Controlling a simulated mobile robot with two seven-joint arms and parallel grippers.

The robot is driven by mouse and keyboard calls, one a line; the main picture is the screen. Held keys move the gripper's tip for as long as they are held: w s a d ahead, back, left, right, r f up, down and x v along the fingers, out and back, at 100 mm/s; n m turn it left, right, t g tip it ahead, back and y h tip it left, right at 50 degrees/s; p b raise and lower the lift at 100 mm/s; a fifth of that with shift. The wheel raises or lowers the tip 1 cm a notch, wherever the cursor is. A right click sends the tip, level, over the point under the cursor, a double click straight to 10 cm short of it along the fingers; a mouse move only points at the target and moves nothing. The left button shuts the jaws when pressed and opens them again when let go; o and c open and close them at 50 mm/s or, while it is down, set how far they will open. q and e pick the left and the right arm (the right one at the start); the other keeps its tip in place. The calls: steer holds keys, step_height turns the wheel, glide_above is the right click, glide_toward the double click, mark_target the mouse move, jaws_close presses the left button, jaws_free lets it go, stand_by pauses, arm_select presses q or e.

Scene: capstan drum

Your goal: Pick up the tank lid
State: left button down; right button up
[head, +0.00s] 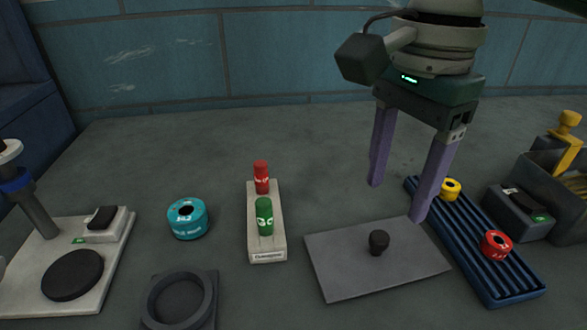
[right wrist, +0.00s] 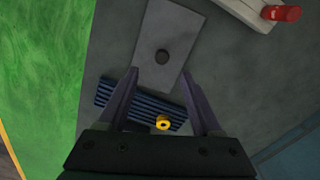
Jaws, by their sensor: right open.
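The tank lid appears to be the flat grey plate (head: 340,265) with a black knob (head: 378,242) on top, lying on the grey surface right of centre. In the right wrist view the plate (right wrist: 172,30) and its dark knob (right wrist: 162,57) show just beyond the fingertips. My right gripper (head: 398,200) is open and empty, pointing down behind the plate, apart from the knob. It also shows in the right wrist view (right wrist: 160,72). My left gripper is in neither view.
A blue ribbed tray (head: 500,275) with a yellow spool (head: 451,189) and a red one (head: 495,244) adjoins the plate's right side. Left stand a pale holder (head: 267,248) with red and green cylinders, a teal spool (head: 187,218) and a dark round socket (head: 180,300). The back surface is clear.

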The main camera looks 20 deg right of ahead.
mark_target(381, 236)
step_height(381, 236, down, 2)
steer(key=shift+s+f, duration=0.1)
steer(key=shift+f, duration=0.15)
steer(key=f, duration=0.1)
steer(key=f+b, duration=0.1)
steer(key=f, duration=0.3)
steer(key=shift+w+f+b, duration=0.2)
steer(key=shift+w+b, duration=0.05)
steer(key=shift+b, duration=0.1)
steer(key=c, duration=0.9)
jaws_close()
